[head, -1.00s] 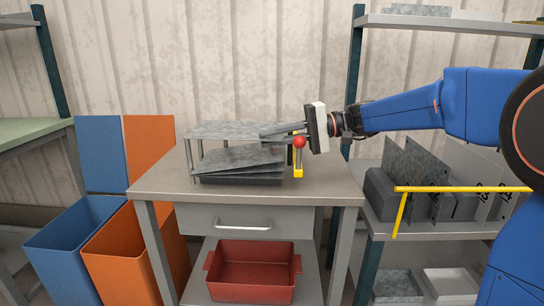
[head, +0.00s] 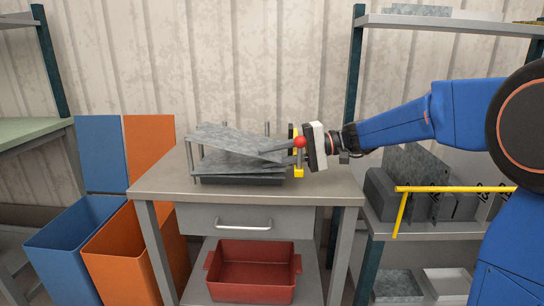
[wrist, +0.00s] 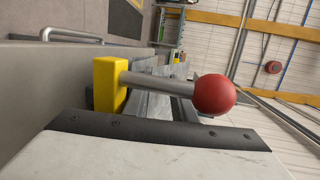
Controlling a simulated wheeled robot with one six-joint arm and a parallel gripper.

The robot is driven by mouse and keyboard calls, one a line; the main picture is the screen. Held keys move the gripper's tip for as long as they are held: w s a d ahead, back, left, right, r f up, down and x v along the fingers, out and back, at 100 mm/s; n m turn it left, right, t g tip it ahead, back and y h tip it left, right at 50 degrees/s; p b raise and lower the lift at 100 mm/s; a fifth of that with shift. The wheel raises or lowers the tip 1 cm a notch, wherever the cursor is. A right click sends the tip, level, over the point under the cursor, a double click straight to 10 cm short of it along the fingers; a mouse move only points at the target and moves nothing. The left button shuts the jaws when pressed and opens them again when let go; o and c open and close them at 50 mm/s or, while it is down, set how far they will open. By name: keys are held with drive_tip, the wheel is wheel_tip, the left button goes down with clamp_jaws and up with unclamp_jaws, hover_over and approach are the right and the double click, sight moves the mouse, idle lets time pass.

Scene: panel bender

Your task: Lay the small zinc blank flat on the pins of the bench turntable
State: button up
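The small zinc blank (head: 222,138) is a grey mottled sheet at the bench turntable in the head view. It is tilted, its left side up at the tops of the left pins (head: 191,158) and its right side lower. Several back pins (head: 267,128) stand bare behind it. My gripper (head: 275,155) reaches in from the right. Its two fingers appear apart, one over the blank's low right side and one lower. Whether they touch the blank is hard to tell. The wrist view shows the finger area mostly hidden behind a lever.
A lever with a red ball (head: 300,141) on a yellow block (head: 299,172) stands right beside my gripper. The bench top (head: 160,182) is clear at the left. A shelf with upright plates (head: 418,170) is at the right.

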drive_tip(key=shift+f, duration=0.1)
drive_tip(key=shift+d+f, duration=0.1)
drive_tip(key=shift+d, duration=0.05)
drive_tip(key=v, duration=1.7)
drive_tip(key=s+f+m+t+h, duration=0.1)
drive_tip(key=s+f+h, duration=0.35)
drive_tip(key=s, duration=0.45)
drive_tip(key=s+f+t+h, duration=0.1)
drive_tip(key=s+f+h, duration=0.4)
drive_tip(key=s, duration=0.5)
drive_tip(key=s+d+f+t+h, duration=0.4)
drive_tip(key=s+d+f+h, duration=0.2)
drive_tip(key=s+d+f, duration=0.6)
drive_tip(key=shift+s+d, duration=0.45)
drive_tip(key=shift+d, duration=0.05)
drive_tip(key=shift+a, duration=0.1)
